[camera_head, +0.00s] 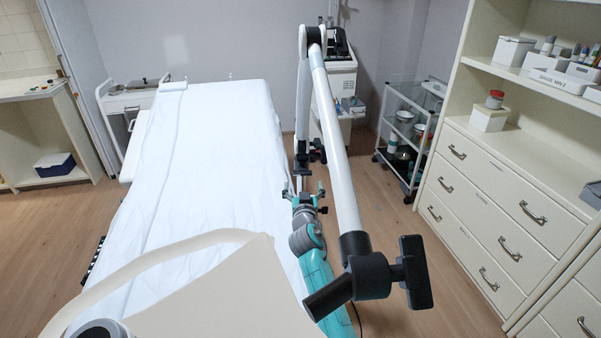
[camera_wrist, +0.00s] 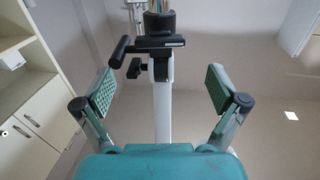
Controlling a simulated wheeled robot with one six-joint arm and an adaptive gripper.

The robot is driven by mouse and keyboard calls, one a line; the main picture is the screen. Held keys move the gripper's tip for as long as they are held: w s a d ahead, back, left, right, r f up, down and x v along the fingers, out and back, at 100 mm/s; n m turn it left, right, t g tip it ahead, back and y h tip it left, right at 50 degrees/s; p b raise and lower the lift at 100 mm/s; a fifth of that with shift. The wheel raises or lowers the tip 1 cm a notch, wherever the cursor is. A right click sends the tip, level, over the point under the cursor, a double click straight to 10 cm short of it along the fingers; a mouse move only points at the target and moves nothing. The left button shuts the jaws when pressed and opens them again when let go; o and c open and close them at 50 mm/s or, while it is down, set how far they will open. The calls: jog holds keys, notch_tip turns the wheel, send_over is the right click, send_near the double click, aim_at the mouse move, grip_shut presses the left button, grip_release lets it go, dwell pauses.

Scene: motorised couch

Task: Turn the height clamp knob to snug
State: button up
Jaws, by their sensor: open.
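My gripper (camera_wrist: 161,91) is open and empty, its two green-padded fingers spread wide. In the head view it (camera_head: 304,188) is beside the couch's right edge, facing an upright post. In the wrist view the white post (camera_wrist: 162,112) stands between the fingers, farther off. A black collar (camera_wrist: 160,43) grips its chrome upper part. A black T-shaped handle (camera_wrist: 121,51) sticks out left of the collar, and a small black knob (camera_wrist: 134,68) sits just below. Neither touches the fingers. Which is the height clamp knob I cannot tell for sure. Dark clamp parts (camera_head: 318,152) show in the head view.
The white-sheeted couch (camera_head: 205,150) lies left of my arm. A white tube (camera_head: 336,150) slants close over my arm's right side, ending in a large black T-handle (camera_head: 415,272). A glass trolley (camera_head: 407,140) and drawer cabinet (camera_head: 490,205) stand right, with floor between.

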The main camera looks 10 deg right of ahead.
aim_at(302, 174)
jog(key=w, duration=0.2)
jog(key=w+d, duration=0.1)
jog(key=w, duration=0.5)
jog(key=shift+d, duration=0.2)
jog(key=c, duration=1.1)
